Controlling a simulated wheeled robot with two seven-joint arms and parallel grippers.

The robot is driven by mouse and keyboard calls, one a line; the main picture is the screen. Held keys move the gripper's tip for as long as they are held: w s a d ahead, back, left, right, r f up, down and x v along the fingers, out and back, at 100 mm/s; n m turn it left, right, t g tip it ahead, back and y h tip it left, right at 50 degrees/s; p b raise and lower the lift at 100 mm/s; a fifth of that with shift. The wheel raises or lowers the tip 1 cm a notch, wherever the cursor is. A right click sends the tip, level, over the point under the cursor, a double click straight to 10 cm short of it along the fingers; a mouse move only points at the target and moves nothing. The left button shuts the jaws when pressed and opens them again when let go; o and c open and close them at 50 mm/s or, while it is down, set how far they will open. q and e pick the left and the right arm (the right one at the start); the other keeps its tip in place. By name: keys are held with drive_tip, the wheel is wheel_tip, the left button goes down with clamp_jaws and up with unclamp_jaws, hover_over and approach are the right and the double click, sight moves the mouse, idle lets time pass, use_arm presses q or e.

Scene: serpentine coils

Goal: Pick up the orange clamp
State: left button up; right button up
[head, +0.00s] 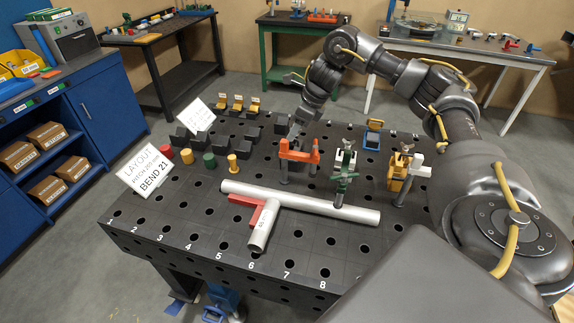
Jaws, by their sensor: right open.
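The orange clamp (300,155) stands upright on the perforated black table (190,235), behind the silver pipe. My right gripper (294,135) reaches down from above and behind it, with its tips close to the clamp's upper left part. The jaws are open, and nothing shows held in them. I cannot tell whether they touch the clamp. My left gripper is out of view.
A green clamp (344,168) and a yellow clamp (398,172) stand to the right. A silver T-shaped pipe (320,205) with a red square (246,201) lies in front. Colored cylinders (209,160) and black blocks stand left. The front table edge is mostly clear.

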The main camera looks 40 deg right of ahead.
sight(288, 145)
drive_tip(key=shift+d+f, duration=0.5)
drive_tip(key=shift+d, duration=0.15)
drive_tip(key=x, duration=0.4)
drive_tip(key=shift+a+f, duration=0.1)
drive_tip(key=shift+f, duration=0.1)
drive_tip(key=shift+w+f, duration=0.15)
drive_tip(key=shift+f, duration=0.1)
drive_tip(key=p+x, duration=0.2)
drive_tip(key=x, duration=0.2)
drive_tip(key=shift+w+a+f, duration=0.1)
drive_tip(key=shift+w+f, duration=0.1)
drive_tip(key=shift+w, duration=0.05)
drive_tip(key=shift+w+f, duration=0.1)
drive_tip(key=shift+f, duration=0.2)
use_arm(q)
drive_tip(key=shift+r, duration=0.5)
use_arm(e)
drive_tip(key=shift+a, duration=0.1)
drive_tip(key=shift+c, duration=0.2)
